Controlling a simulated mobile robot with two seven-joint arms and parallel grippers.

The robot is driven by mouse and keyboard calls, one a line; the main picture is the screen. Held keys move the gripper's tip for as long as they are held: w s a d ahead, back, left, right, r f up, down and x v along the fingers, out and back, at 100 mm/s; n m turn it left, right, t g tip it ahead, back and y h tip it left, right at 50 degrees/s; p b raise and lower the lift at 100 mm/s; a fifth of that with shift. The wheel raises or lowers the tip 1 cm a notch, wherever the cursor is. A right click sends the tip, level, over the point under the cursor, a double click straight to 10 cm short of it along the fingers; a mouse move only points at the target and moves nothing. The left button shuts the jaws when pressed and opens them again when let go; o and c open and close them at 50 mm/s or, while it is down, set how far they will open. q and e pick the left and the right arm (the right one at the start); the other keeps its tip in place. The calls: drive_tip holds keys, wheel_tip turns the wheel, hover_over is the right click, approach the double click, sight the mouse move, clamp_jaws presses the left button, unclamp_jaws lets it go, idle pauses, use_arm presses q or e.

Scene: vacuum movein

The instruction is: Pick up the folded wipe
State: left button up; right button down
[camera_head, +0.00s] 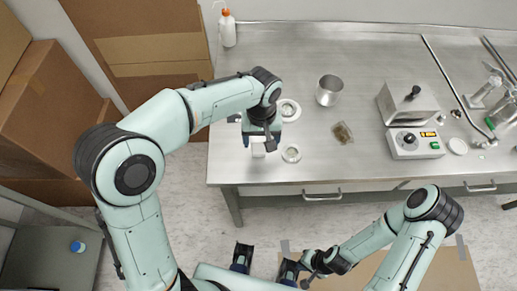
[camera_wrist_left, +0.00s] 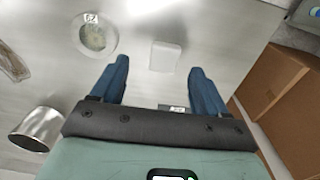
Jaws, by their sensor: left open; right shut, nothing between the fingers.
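The folded wipe (camera_head: 258,150) is a small white square lying flat near the front edge of the steel table. It also shows in the left wrist view (camera_wrist_left: 165,56), just ahead of and between the fingertips. My left gripper (camera_head: 261,140) is open and empty above the table, over the wipe's near area. Its two blue fingers (camera_wrist_left: 159,68) stand apart in the left wrist view, with the wipe not gripped. My right gripper (camera_head: 303,268) is low at the bottom of the head view, away from the table. It is shut and empty, with its fingertips hard to make out.
A round labelled dish (camera_head: 291,153) lies right of the wipe. Another round white piece (camera_head: 289,110), a metal cup (camera_head: 329,90) and an amber packet (camera_head: 342,133) are farther off. A boxy device (camera_head: 409,125) stands at right. Cardboard boxes (camera_head: 45,105) flank the table's left side.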

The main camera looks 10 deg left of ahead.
sight(258, 148)
use_arm(q)
drive_tip(key=f, duration=0.3)
drive_tip(key=a+f, duration=0.1)
drive_tip(key=shift+w+f, duration=0.2)
drive_tip(key=shift+w, duration=0.1)
drive_tip(key=shift+f, duration=0.45)
drive_tip(key=c, duration=1.1)
